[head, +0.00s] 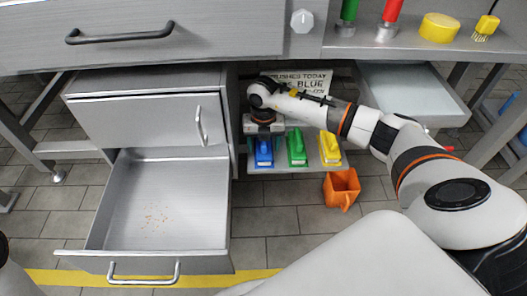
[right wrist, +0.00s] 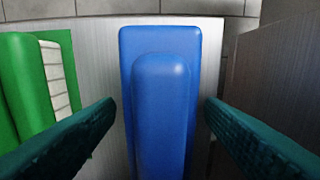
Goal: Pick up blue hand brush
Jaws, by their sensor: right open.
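The blue hand brush (head: 264,152) lies on a low shelf, leftmost in a row of brushes. In the right wrist view the blue brush (right wrist: 165,100) fills the middle, its rounded handle on top. My right gripper (head: 264,135) is over the rear end of the brush, hiding part of it. In the right wrist view its two dark green fingers (right wrist: 160,110) are open, one on each side of the brush, with a gap on both sides. Whether the fingertips are level with the handle is hard to tell. My left gripper is not in view.
A green brush (head: 297,147) and a yellow brush (head: 330,148) lie to the right on the same shelf. An orange container (head: 341,188) stands on the floor. An open drawer (head: 160,200) with crumbs juts out at left. A sign (head: 300,80) stands behind my arm.

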